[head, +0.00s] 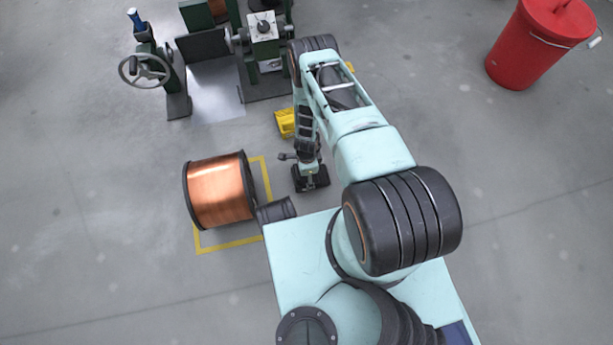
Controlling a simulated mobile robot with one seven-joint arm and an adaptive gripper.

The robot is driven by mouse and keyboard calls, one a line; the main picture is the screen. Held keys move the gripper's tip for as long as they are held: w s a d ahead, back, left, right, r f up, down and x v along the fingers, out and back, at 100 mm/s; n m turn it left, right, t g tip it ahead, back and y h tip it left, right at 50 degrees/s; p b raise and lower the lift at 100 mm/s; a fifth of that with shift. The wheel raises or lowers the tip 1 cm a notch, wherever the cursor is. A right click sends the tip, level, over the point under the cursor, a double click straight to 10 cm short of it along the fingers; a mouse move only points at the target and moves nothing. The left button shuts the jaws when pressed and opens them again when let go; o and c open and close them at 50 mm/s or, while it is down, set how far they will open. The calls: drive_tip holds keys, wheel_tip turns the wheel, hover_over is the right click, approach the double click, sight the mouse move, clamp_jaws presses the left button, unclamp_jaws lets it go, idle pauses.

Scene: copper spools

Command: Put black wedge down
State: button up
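My gripper (309,182) is at the end of my arm, pointing down near the floor, to the right of the copper spool. Its dark fingers and whatever is under them blend into one black shape, so I cannot tell whether it holds anything. A black ribbed wedge (275,210) lies on the floor against the lower right side of the copper spool (220,191), below and left of my gripper and apart from it. My base is close beside this wedge.
A yellow wedge (285,123) lies on the floor above my gripper. Yellow floor lines (228,244) frame the spool. A green machine (264,52) and handwheel stand (146,68) are at the top. A red bucket (541,42) stands upper right. Left floor is clear.

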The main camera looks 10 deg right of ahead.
drive_tip(key=shift+f, duration=0.2)
drive_tip(key=o, duration=1.7)
drive_tip(key=shift+c, duration=0.2)
wheel_tip(320, 180, up, 12)
drive_tip(key=p, duration=0.5)
drive_tip(key=shift+r, duration=0.1)
